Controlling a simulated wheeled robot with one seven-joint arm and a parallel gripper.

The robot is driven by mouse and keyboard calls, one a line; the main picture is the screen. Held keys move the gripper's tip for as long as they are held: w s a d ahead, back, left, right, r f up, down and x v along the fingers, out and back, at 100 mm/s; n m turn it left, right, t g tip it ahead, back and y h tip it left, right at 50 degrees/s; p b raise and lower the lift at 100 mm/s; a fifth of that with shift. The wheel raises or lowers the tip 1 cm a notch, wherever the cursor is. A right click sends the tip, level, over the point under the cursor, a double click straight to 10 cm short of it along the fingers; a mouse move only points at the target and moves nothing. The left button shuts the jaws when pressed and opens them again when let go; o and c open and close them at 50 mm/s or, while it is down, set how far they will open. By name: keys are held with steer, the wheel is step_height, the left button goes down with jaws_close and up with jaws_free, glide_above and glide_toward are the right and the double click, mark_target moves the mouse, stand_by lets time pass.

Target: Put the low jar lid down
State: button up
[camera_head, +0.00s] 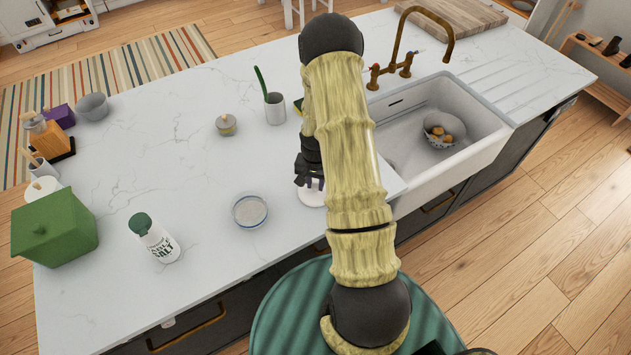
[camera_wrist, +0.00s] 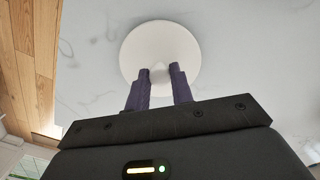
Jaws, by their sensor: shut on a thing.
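The low jar lid (camera_wrist: 160,42) is a white round disc with a small knob at its middle. In the wrist view the two purple fingertips of my gripper (camera_wrist: 161,72) are shut on the knob. In the head view the lid (camera_head: 310,197) shows as a white disc beside my arm, partly hidden by it, over the counter's front edge area left of the sink. My gripper (camera_head: 311,182) is just above it. I cannot tell whether the lid touches the counter. An open low round jar (camera_head: 249,211) stands to the left of the lid.
The white marble counter (camera_head: 180,120) has free room around the open jar. A salt shaker (camera_head: 154,239) and a green box (camera_head: 54,231) stand left. A grey cup (camera_head: 275,109) and a candle jar (camera_head: 226,125) stand behind. The sink (camera_head: 435,135) lies right.

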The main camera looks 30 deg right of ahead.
mark_target(315, 185)
steer(key=shift+f, duration=0.1)
steer(key=shift+f, duration=0.1)
steer(key=o, duration=1)
steer(key=shift+r+b, duration=2.05)
steer(key=shift+r, duration=4.15)
